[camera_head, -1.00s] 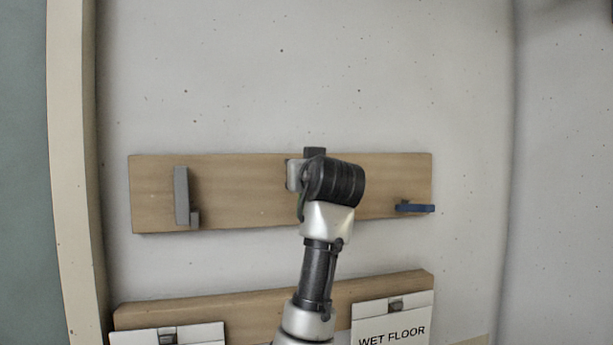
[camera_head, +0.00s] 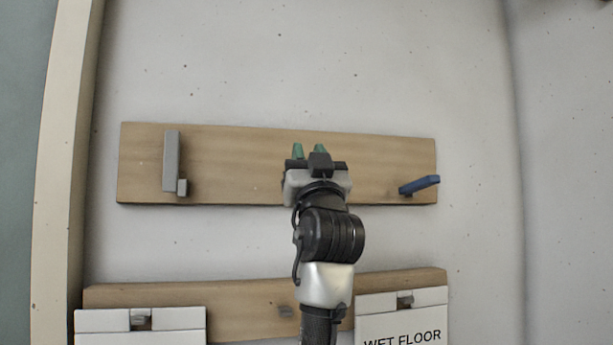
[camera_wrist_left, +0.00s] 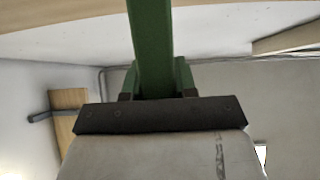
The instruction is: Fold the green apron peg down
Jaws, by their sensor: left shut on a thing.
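The green apron peg (camera_wrist_left: 151,42) shows in the left wrist view as a long green bar, running from the top edge down between the fingers. My left gripper (camera_head: 309,151) is in front of the middle of the upper wooden board (camera_head: 240,150). It is shut on the green peg, with small green parts on both sides of the bar in the wrist view. The gripper and wrist hide the peg's mount there. My right gripper is in neither view.
A grey upright peg (camera_head: 172,160) is left on the board and a blue peg (camera_head: 419,186) sticks out at the right. A lower board (camera_head: 245,302) carries white signs, one reading WET FLOOR (camera_head: 402,318). The wall above is clear.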

